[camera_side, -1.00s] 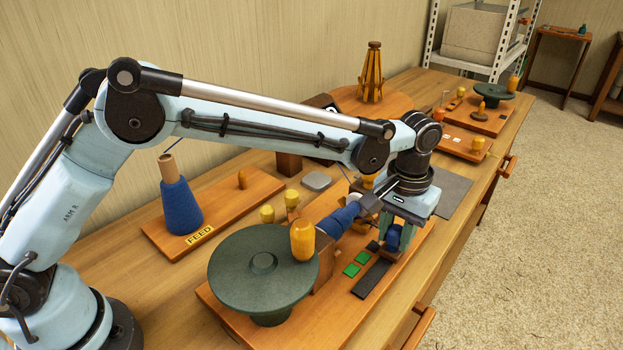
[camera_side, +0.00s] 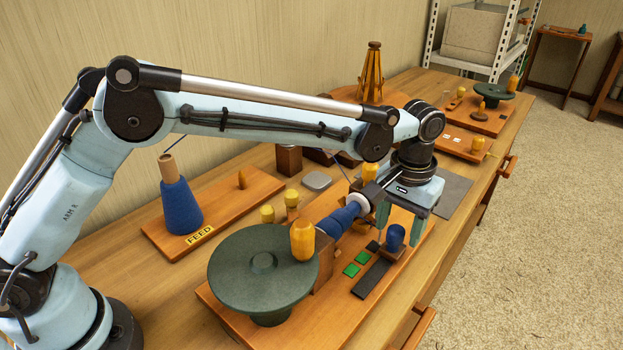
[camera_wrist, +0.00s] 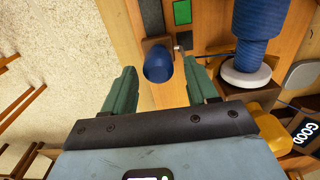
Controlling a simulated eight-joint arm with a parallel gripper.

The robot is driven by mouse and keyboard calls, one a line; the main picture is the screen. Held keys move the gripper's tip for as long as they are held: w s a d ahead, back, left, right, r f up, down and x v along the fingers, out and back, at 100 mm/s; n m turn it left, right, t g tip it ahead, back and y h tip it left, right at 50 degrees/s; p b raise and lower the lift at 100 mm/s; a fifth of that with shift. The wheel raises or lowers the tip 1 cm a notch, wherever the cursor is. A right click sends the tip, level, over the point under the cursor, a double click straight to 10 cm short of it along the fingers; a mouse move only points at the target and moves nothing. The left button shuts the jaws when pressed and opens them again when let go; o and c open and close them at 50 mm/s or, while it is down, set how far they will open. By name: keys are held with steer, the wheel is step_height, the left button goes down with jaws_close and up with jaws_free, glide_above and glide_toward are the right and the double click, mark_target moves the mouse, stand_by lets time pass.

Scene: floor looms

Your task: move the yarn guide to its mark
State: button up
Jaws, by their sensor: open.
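The yarn guide appears to be the blue rounded knob (camera_side: 394,235) on a small brown block. It stands upright at the far end of a dark strip (camera_side: 371,279) on the orange board. In the wrist view the blue knob (camera_wrist: 158,66) lies between the two green fingers. My gripper (camera_side: 401,230) is open, with its fingers above and around the knob and no visible grip on it. Which one is the mark I cannot tell.
A blue yarn bobbin with a white disc (camera_side: 360,203) lies horizontally close left of my gripper. A blue cone (camera_side: 182,205) stands on the FEED board. The carpet side at right is clear.

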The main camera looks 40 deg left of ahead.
mark_target(400, 225)
step_height(400, 225, up, 11)
steer(key=shift+f, duration=0.15)
stand_by(0.4)
steer(key=s+a+r+t, duration=0.2)
steer(key=s+a, duration=0.1)
steer(key=a, duration=0.5)
steer(key=s+a+r+t, duration=0.2)
steer(key=s+a, duration=0.2)
steer(key=a, duration=0.3)
steer(key=s+a+f+t, duration=0.3)
steer(key=s+a+f, duration=0.4)
steer(key=s+a, duration=0.2)
steer(key=shift+s+a+f, duration=0.25)
steer(key=shift+s+f, duration=0.1)
steer(key=shift+s, duration=0.45)
